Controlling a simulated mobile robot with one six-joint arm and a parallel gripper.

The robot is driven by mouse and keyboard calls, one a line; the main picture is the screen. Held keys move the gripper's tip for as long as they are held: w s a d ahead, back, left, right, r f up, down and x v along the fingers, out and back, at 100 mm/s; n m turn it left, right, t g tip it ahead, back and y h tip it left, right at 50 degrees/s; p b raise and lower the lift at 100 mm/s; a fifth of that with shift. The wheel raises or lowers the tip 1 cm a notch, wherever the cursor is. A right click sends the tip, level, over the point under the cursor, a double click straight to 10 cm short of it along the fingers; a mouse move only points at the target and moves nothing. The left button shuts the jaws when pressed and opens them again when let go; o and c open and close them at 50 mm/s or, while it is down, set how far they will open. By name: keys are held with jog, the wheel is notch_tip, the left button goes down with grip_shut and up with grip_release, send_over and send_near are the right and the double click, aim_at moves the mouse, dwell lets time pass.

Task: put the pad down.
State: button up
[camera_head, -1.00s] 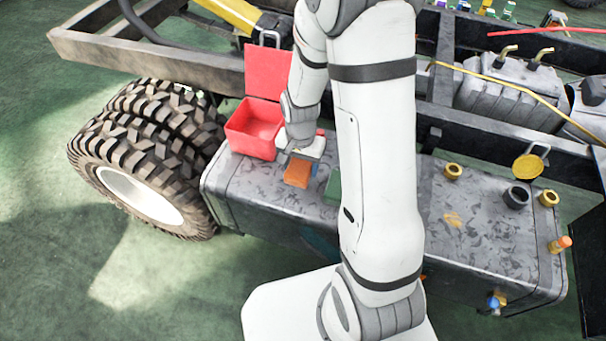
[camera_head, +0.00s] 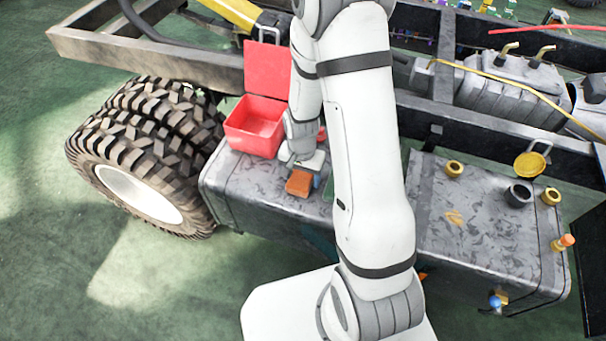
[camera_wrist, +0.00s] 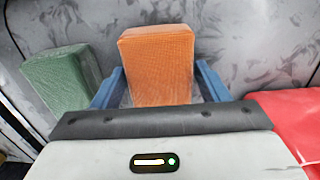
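The orange pad (camera_head: 299,183) is a small block over the left part of the grey tank top. It fills the space between my gripper's blue fingers in the wrist view (camera_wrist: 158,68). My gripper (camera_head: 303,175) appears shut on its sides, with the fingertips against it. The pad looks close to the tank top, but I cannot tell whether it touches. A green pad (camera_wrist: 60,80) lies on the tank beside the left finger, apart from it. My arm hides most of it in the head view.
An open red box (camera_head: 255,127) stands on the tank's back left corner, close to my gripper. The patterned tank top (camera_head: 245,178) has free room left and in front of the orange pad. Brass fittings (camera_head: 453,168) stand to the right. Frame rails (camera_head: 130,52) run behind.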

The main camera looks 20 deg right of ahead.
jog(key=shift+o, duration=1.1)
jog(key=shift+r, duration=0.1)
notch_tip(320, 180, up, 12)
jog(key=p, duration=0.2)
notch_tip(320, 180, up, 8)
jog(key=n+t, duration=0.1)
jog(key=n, duration=0.2)
send_over(302, 175)
jog(key=s, duration=0.4)
jog(key=s+r+n+t, duration=0.1)
jog(key=s+r+n, duration=0.3)
jog(key=s+r, duration=0.3)
jog(key=shift+s+r, duration=0.35)
jog(key=shift+s, duration=0.9)
jog(key=shift+d, duration=0.1)
